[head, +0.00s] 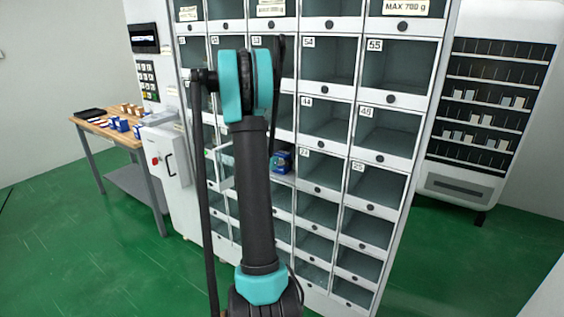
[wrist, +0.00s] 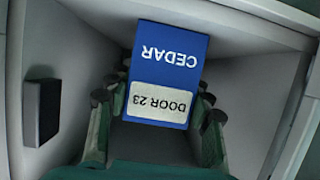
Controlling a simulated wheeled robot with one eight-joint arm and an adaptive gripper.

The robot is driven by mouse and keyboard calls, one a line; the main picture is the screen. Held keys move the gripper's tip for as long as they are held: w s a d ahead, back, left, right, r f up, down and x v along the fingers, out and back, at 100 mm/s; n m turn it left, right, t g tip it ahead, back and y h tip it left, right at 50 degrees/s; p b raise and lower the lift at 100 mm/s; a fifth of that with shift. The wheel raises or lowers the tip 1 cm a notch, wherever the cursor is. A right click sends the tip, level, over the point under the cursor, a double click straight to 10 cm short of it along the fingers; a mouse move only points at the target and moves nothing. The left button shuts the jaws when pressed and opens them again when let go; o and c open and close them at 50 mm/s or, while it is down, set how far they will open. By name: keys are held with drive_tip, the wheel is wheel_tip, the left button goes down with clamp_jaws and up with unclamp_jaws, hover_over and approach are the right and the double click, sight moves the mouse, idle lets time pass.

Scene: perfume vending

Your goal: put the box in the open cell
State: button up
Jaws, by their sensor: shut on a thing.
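The blue box (wrist: 170,60) fills the middle of the wrist view, with "CEDAR" and a white "DOOR 23" label upside down on its face. My gripper (wrist: 157,105) is shut on it, with a finger on each side. The box is within the mouth of the open cell (wrist: 255,85), between its grey side walls. In the head view the blue box (head: 281,161) shows at that cell, just right of my arm. My gripper is hidden behind my arm there. I cannot tell whether the box touches the cell floor.
A dark block (wrist: 42,110) sits on the left wall in the wrist view. Closed clear-fronted cells surround the open one. A wooden table (head: 92,121) with small boxes stands left, and a white shelf cabinet (head: 482,110) stands right.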

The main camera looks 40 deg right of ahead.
drive_tip(key=o, duration=1.3)
drive_tip(key=shift+c, duration=0.2)
drive_tip(key=v, duration=1.2)
drive_tip(key=s+a+f+n+y, duration=0.4)
drive_tip(key=s+a, duration=0.3)
drive_tip(key=a, duration=0.4)
drive_tip(key=s+a+f+n+y, duration=0.4)
drive_tip(key=s+a, duration=0.4)
drive_tip(key=a, duration=0.2)
drive_tip(key=s+a+f+n+g+y, duration=0.1)
drive_tip(key=s+a+f+n+y, duration=0.3)
drive_tip(key=s+a, duration=0.4)
drive_tip(key=a+n, duration=0.1)
drive_tip(key=a, duration=0.2)
drive_tip(key=shift+s+a+f+n, duration=0.15)
drive_tip(key=shift+a+f+n, duration=0.05)
drive_tip(key=shift+a+n, duration=0.1)
